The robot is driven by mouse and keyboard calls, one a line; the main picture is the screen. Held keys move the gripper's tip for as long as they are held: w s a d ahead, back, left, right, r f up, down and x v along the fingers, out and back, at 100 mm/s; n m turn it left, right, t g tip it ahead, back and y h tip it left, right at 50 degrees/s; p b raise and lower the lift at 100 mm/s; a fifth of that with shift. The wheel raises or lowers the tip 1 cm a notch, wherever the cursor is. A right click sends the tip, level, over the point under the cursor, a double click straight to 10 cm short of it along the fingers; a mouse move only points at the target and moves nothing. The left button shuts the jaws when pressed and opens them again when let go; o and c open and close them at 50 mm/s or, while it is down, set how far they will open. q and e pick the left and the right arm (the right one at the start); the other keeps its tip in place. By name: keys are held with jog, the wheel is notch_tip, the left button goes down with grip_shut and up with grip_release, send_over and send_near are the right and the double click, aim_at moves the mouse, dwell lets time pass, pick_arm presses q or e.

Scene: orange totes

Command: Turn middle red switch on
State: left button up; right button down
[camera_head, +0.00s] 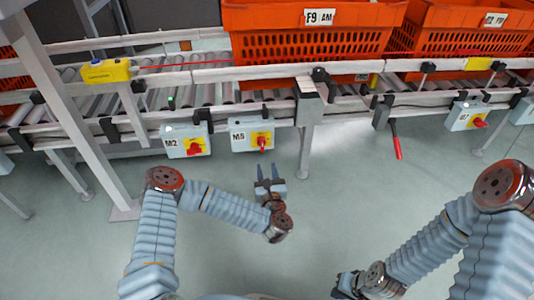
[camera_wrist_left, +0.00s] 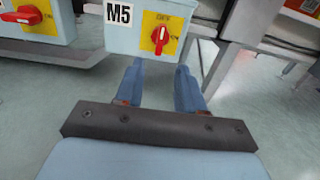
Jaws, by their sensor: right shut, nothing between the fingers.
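The middle red switch (camera_head: 263,142) sits on a yellow plate on the grey M5 box (camera_head: 239,138) below the conveyor. In the left wrist view the red switch (camera_wrist_left: 160,38) has its handle roughly upright, slightly tilted. My left gripper (camera_head: 269,168) is open and empty, just below and in front of the M5 box. In the left wrist view the left gripper's fingers (camera_wrist_left: 158,80) are apart and point at the box's lower part, with the switch above them. My right gripper (camera_head: 342,286) is shut and empty, low at the bottom edge, partly cut off.
The M2 box (camera_head: 174,143) with a red switch turned sideways is left of M5. The M7 box (camera_head: 459,117) is far right. A conveyor leg (camera_head: 305,150) stands right of M5. A red-handled lever (camera_head: 396,142) hangs farther right. Orange totes (camera_head: 305,60) sit above.

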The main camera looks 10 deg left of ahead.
aim_at(262, 148)
pick_arm(q)
jog(key=x, duration=1)
jog(key=shift+w+b, duration=0.15)
jog(key=shift+b, duration=0.15)
grip_shut()
